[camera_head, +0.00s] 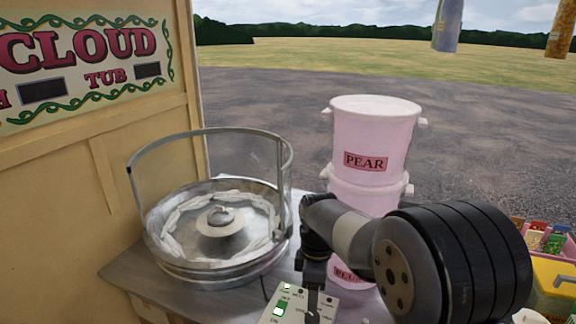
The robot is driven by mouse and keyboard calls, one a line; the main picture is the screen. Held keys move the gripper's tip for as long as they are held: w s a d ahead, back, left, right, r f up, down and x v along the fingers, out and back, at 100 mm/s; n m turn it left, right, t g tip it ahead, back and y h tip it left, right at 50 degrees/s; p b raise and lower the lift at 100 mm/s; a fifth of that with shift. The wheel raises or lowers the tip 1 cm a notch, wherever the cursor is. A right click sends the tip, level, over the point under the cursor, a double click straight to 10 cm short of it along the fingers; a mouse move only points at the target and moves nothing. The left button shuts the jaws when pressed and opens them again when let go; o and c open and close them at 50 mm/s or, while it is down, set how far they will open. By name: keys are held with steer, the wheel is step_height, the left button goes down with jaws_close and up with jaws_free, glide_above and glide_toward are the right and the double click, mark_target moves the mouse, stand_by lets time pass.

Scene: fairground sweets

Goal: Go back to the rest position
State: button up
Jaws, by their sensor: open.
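My arm reaches in from the lower right of the head view. My gripper (313,288) points down over a pale control box (273,314) with green lit switches, at the bottom middle of the picture. It is open, and I see nothing held in it. Its fingertips are small and dark against the box, so I cannot tell whether they touch it. The floss machine (168,262) stands left of the gripper, a round metal bowl with a clear guard. White floss lies in a ring around its central spinner head (220,218).
Stacked pink tubs stand behind my arm; the top one (372,135) is labelled PEAR and a lower label is partly hidden. A painted wooden sign wall (90,140) stands at left. A yellow box (556,272) and colourful small goods (545,238) are at right. The grey counter (130,272) has bare edges.

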mark_target(313, 315)
steer(key=f, duration=0.6)
steer(key=shift+s+f, duration=0.2)
steer(key=shift+f, duration=0.55)
steer(key=m+p, duration=0.1)
steer(key=m, duration=0.5)
steer(key=shift+r, duration=0.1)
steer(key=m+p, duration=0.1)
steer(key=m, duration=0.5)
steer(key=m+p, duration=0.2)
steer(key=m, duration=0.3)
steer(key=shift+m+t, duration=0.3)
steer(key=m+p, duration=0.2)
steer(key=m, duration=0.4)
steer(key=shift+s+p, duration=0.1)
steer(key=shift+p, duration=0.2)
